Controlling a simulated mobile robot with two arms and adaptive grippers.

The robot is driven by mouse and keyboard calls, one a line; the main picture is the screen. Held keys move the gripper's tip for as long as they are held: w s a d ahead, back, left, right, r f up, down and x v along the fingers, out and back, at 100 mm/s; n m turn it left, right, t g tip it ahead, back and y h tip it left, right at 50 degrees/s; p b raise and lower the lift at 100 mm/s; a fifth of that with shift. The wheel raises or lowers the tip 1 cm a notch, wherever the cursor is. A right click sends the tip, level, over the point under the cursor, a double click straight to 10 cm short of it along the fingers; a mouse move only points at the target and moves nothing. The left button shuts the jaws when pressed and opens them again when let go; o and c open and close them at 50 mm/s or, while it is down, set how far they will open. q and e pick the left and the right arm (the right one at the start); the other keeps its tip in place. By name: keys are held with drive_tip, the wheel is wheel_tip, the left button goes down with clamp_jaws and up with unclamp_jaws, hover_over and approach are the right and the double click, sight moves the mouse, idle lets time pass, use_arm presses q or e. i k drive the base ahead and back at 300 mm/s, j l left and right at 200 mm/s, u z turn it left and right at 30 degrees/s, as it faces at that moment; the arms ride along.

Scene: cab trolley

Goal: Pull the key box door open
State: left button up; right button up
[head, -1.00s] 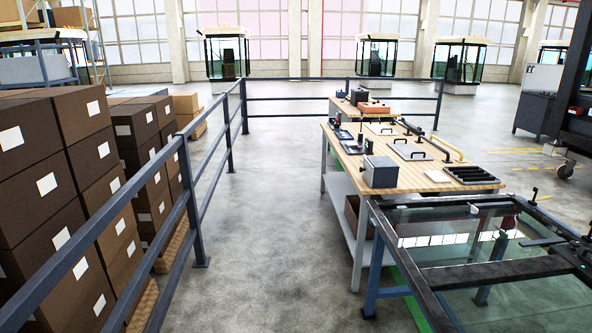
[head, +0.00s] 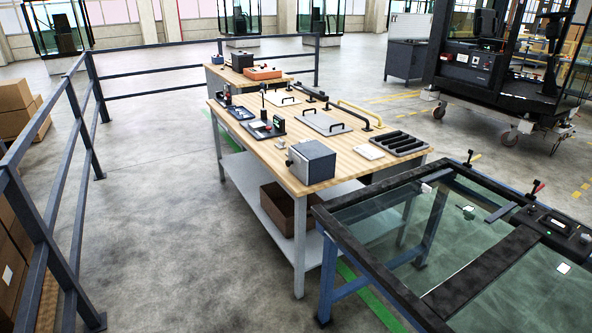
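A grey metal box (head: 312,162), which looks like the key box, stands on the near end of the wooden workbench (head: 262,150) in the head view. The door's edges are too small to make out. Neither of my grippers is in view.
A glass-topped frame (head: 440,240) with clamps stands at the right, close to the bench. A blue-grey railing (head: 55,240) runs along the left. A black trolley machine (head: 500,75) stands at the back right. The floor left of the bench is clear.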

sight(298, 165)
drive_tip(key=i+j+z, duration=0.15)
drive_tip(key=i+j, duration=0.75)
drive_tip(key=j, duration=0.2)
